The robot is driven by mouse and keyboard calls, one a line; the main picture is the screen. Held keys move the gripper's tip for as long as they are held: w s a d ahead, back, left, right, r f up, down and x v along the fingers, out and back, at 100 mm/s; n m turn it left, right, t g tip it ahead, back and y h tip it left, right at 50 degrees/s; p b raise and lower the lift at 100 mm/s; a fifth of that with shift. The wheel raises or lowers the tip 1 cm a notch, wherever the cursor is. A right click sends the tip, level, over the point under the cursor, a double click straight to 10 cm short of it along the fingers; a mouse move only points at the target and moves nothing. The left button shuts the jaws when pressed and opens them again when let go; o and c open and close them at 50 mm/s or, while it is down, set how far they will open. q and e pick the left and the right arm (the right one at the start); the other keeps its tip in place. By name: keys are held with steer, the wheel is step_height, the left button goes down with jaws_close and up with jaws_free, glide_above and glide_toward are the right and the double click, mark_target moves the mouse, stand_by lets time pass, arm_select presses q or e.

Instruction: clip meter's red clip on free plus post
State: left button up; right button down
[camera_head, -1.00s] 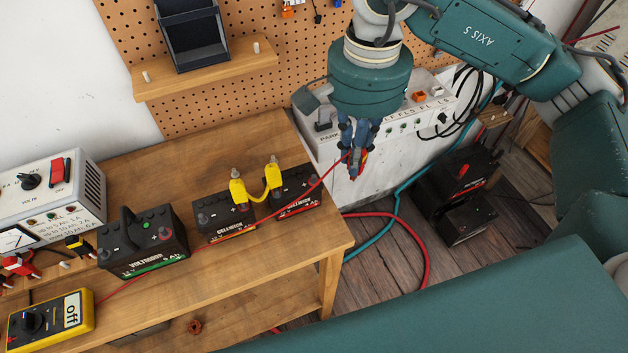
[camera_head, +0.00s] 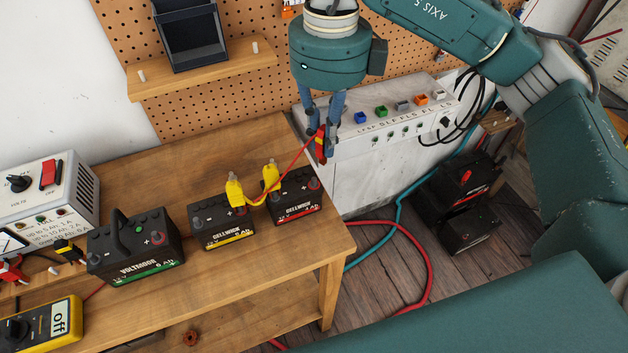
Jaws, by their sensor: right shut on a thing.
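My right gripper (camera_head: 322,150) is shut on the red clip (camera_head: 320,152), which hangs in the air above and a little right of the right small battery (camera_head: 298,207). That battery's red plus post (camera_head: 313,184) is bare. A yellow jumper (camera_head: 257,198) links it to the left small battery (camera_head: 222,234), whose dark post (camera_head: 197,222) is bare. The clip's red lead (camera_head: 296,163) runs down left past the jumper. The yellow meter (camera_head: 40,325) lies at the bench's front left and shows "off". My left gripper is not in view.
A larger battery with a handle (camera_head: 136,252) and a white charger (camera_head: 45,205) stand on the left of the wooden bench (camera_head: 190,165). A white switch box (camera_head: 380,150) stands behind, to the right of the bench. Cables lie on the floor.

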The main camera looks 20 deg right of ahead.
steer(key=m, duration=0.2)
steer(key=w+a+m, duration=0.1)
steer(key=m, duration=0.1)
steer(key=shift+w+m, duration=0.2)
steer(key=shift+m, duration=0.2)
steer(key=b, duration=0.4)
glide_above(316, 178)
steer(key=shift+m, duration=0.4)
step_height(316, 178, down, 4)
steer(key=shift+f, duration=0.1)
steer(key=shift+f+b, duration=0.4)
steer(key=shift+f, duration=0.15)
steer(key=shift+f, duration=0.1)
steer(key=shift+f+b, duration=0.95)
steer(key=shift+f, duration=0.1)
steer(key=c, duration=1.7)
jaws_free()
steer(key=shift+r, duration=0.2)
steer(key=shift+o, duration=0.2)
